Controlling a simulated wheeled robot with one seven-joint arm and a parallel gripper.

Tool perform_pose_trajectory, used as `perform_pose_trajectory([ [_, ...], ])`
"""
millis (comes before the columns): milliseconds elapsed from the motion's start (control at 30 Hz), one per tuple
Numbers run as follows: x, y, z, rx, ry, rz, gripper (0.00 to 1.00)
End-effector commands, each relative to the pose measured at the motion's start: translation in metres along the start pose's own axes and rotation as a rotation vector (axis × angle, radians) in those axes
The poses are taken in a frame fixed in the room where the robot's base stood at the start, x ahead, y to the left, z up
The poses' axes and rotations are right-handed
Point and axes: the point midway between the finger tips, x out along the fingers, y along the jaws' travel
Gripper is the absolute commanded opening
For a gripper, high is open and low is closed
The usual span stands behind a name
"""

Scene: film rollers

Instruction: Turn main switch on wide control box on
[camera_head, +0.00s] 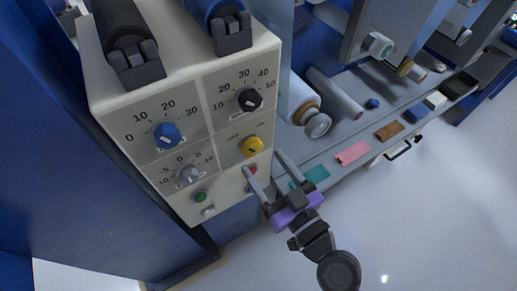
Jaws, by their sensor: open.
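The wide control box (175,105) is a beige box with its panel facing me, at the upper left. It carries a blue knob (167,136), a black knob (249,99), a grey knob (188,175) and a yellow knob (251,146). Low on the panel are a green button (200,196), a small light-coloured switch or knob (208,211) and a red part beside my finger.
To the right, a grey shelf (335,140) holds rollers and coloured pieces, including a pink one (354,152). The pale floor (420,220) at the lower right is clear.

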Motion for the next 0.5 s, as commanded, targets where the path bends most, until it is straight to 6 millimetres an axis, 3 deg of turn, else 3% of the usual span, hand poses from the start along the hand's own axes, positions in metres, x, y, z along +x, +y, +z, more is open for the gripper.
perform_pose_trajectory([
  [200, 0.033, 0.0, -0.003, 0.001, 0.0, -0.001, 0.68],
  [500, 0.047, 0.0, 0.0, 0.001, 0.0, 0.001, 0.68],
])
